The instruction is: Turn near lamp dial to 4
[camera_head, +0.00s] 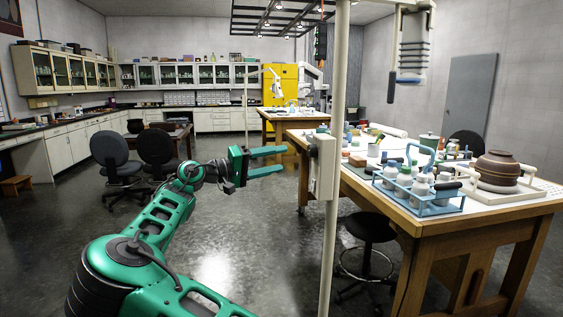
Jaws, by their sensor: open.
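A pale upright lamp pole (334,225) stands in front of me, just right of the picture's middle. A cream control box (325,166) is fixed to it at about the height of my gripper. A small part juts from the box's left side and may be the dial, but its setting is too small to read. My green gripper (284,160) is to the left of the box, open and empty. Its two fingers point right toward the box, with a visible gap between the fingertips and the box.
A wooden worktable (420,228) stands right of the pole, with a blue bottle rack (440,208) and a brown pot (497,168). A dark stool (370,228) is beneath its edge. Two office chairs (157,147) are at left. The floor between is clear.

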